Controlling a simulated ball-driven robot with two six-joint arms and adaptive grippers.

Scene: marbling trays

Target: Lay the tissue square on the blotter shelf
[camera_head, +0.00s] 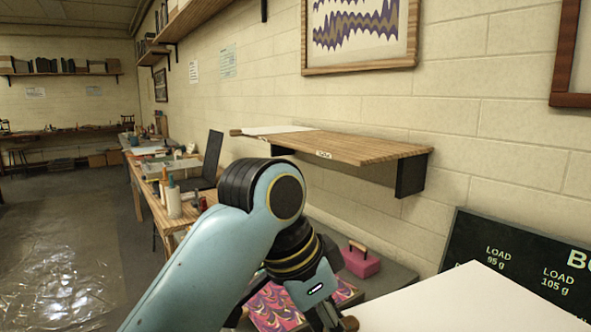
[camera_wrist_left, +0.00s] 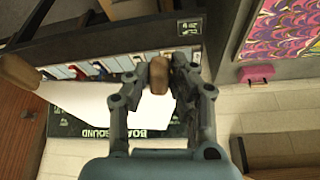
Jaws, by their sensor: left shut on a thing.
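My left gripper (camera_head: 335,318) is low in the centre of the head view. In the left wrist view its fingers (camera_wrist_left: 159,70) are shut on a brown wooden grip (camera_wrist_left: 158,77). A white sheet, which looks like the tissue square (camera_head: 465,305), spreads to the right of the gripper in the head view. In the wrist view the sheet (camera_wrist_left: 95,104) runs between that grip and a second wooden grip (camera_wrist_left: 18,72). The wooden wall shelf (camera_head: 350,147), apparently the blotter shelf, is above and beyond the gripper. Another white sheet (camera_head: 275,130) lies at its left end. My right gripper is not in view.
A pink box with a handle (camera_head: 360,260) and a swirl-patterned marbling surface (camera_head: 277,304) are near the gripper. A dark lettered board (camera_head: 520,262) stands at the right. A cluttered workbench (camera_head: 165,218) is left of the shelf. Most of the shelf's right part is bare.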

